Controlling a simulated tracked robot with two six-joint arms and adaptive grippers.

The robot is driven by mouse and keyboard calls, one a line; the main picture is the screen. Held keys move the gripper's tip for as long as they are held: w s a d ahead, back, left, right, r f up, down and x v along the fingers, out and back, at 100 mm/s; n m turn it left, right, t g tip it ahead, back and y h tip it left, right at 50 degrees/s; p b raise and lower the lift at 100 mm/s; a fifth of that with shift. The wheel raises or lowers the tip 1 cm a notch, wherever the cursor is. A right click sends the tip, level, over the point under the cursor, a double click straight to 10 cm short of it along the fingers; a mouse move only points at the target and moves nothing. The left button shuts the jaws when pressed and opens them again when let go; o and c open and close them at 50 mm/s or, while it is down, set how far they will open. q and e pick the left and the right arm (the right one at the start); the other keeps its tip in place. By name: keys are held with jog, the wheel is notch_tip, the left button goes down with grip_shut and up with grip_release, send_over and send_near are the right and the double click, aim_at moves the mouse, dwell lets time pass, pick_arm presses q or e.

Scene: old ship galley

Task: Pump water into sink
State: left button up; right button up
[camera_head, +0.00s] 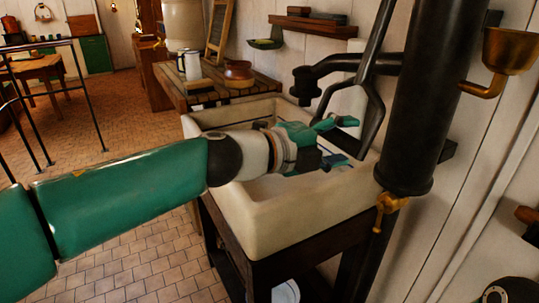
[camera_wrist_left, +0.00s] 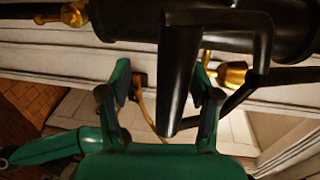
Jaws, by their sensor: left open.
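The black hand pump (camera_head: 408,110) stands on the wall side of the cream sink (camera_head: 300,222). Its spout (camera_head: 318,72) reaches left over the sink's far end. The pump handle (camera_head: 368,62) hangs as a long dark bar with a bent loop over the basin. My left gripper (camera_head: 340,140) is open over the sink, close to the handle's lower end. In the left wrist view, a black bar (camera_wrist_left: 175,85), apparently the handle, shows between the spread fingers (camera_wrist_left: 163,82). I cannot tell whether they touch it. My arm hides part of the basin. My right gripper is not in view.
A brass funnel cup (camera_head: 508,50) juts out at the right. A brass tap (camera_head: 388,204) sits under the pump.

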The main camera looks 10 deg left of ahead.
pick_arm(q)
jog(key=shift+a+r, duration=0.1)
jog(key=shift+p+v, duration=0.35)
jog(key=shift+v, duration=1.65)
jog(key=p, duration=0.1)
send_near(330, 141)
jog(key=shift+x, duration=1.2)
